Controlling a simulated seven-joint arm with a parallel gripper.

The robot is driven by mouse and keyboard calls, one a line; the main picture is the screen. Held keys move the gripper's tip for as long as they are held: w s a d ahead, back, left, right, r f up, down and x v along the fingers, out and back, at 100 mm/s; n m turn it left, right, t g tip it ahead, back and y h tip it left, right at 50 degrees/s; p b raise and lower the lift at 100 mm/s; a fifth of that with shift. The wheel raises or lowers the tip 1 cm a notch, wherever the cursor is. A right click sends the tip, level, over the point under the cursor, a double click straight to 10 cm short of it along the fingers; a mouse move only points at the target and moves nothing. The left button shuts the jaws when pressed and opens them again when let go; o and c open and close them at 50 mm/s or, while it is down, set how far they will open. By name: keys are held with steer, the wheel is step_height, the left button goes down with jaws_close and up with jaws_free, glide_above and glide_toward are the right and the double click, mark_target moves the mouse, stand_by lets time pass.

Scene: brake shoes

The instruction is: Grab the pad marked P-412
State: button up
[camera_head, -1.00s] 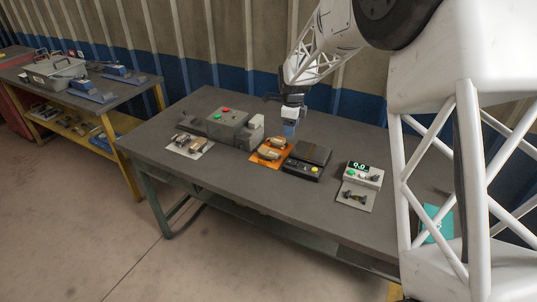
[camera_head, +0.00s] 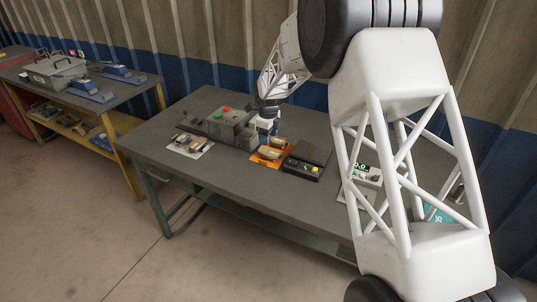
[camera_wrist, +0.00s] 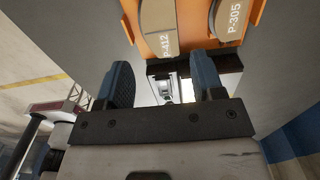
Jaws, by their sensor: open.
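The pad marked P-412 (camera_wrist: 158,28) lies on the orange tray (camera_wrist: 187,40), at the top of the wrist view. Another pad marked P-305 (camera_wrist: 229,20) lies beside it to the right. My gripper (camera_wrist: 163,80) is open, its two dark blue fingers apart and away from both pads. In the head view, my gripper (camera_head: 266,126) is above the table near the back edge of the orange tray (camera_head: 257,159). Two pads show on that tray, but their labels are too small to read there.
A black device (camera_head: 305,164) sits right of the tray. A white sheet with small parts (camera_head: 190,148) lies at left. The front of the table (camera_head: 240,190) is clear.

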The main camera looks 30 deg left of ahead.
mark_target(268, 152)
steer(key=shift+f, duration=1.05)
steer(key=shift+f, duration=0.1)
steer(key=shift+s+f, duration=0.1)
steer(key=shift+f, duration=2.4)
steer(key=shift+c, duration=0.4)
steer(key=c, duration=0.7)
steer(key=shift+o, duration=0.2)
steer(key=shift+r, duration=0.15)
